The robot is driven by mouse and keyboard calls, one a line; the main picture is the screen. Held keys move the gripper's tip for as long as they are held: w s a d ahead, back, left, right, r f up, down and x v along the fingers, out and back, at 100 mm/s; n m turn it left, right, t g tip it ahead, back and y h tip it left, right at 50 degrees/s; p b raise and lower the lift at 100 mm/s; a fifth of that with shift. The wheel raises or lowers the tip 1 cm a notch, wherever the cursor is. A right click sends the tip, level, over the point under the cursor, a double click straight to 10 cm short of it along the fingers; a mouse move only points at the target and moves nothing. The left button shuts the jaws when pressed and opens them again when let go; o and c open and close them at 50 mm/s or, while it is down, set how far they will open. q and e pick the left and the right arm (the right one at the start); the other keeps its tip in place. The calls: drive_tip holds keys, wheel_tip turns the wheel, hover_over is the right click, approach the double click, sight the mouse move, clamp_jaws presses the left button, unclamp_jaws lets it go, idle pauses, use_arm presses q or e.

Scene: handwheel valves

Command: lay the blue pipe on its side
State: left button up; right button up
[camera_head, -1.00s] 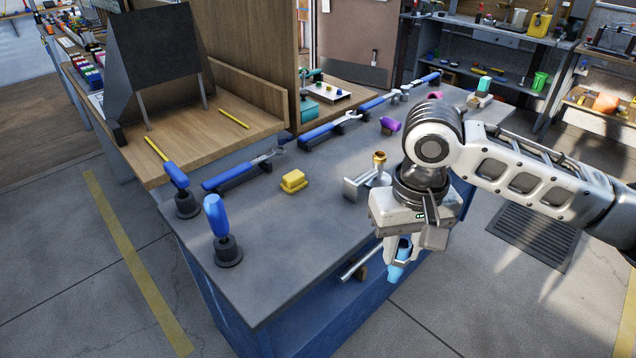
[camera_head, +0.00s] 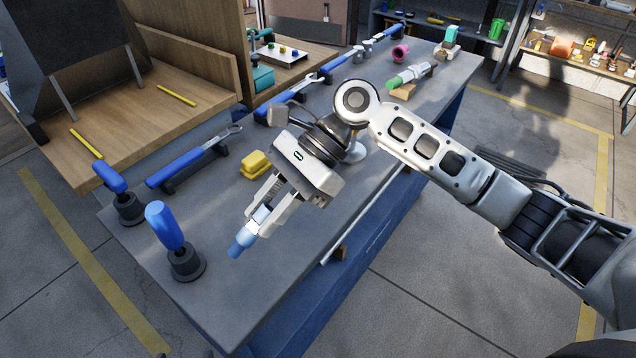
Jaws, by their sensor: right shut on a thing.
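My right gripper (camera_head: 266,207) is shut on the blue pipe (camera_head: 242,241). The pipe is light blue near the fingers and darker blue at its lower end. It is tilted, pointing down and to the left, and appears to be just above the grey workbench top (camera_head: 225,300); I cannot tell whether its end touches. The upper part of the pipe is partly hidden by the fingers. My left gripper is not in view.
Two blue-handled tools stand upright in black bases (camera_head: 186,263) at the left, close to the pipe. A yellow block (camera_head: 255,164) lies behind my gripper. A blue-handled wrench (camera_head: 190,160) rests on a rack. The bench's front part is clear.

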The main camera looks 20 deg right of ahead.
drive_tip(key=shift+w+d+f+m+t+y, duration=0.1)
drive_tip(key=shift+w+m+t+y, duration=0.05)
drive_tip(key=shift+m+t+y, duration=0.35)
drive_tip(key=shift+w+d+f+m+t+y, duration=0.15)
drive_tip(key=shift+m+t+y, duration=0.2)
drive_tip(key=shift+m, duration=0.25)
drive_tip(key=w+d+m+t+y+b, duration=0.1)
drive_tip(key=w+d+m+t+y, duration=0.15)
drive_tip(key=m+t, duration=0.4)
use_arm(q)
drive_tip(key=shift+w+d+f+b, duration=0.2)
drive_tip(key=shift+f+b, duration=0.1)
drive_tip(key=shift+b, duration=0.2)
use_arm(e)
drive_tip(key=m+t+h, duration=0.2)
drive_tip(key=m+t, duration=0.2)
drive_tip(key=t, duration=0.4)
hover_over(319, 220)
wheel_tip(319, 220, down, 2)
drive_tip(key=shift+w+f, duration=0.1)
drive_tip(key=shift+f, duration=0.1)
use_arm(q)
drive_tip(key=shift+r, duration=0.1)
use_arm(e)
drive_tip(key=shift+r, duration=0.1)
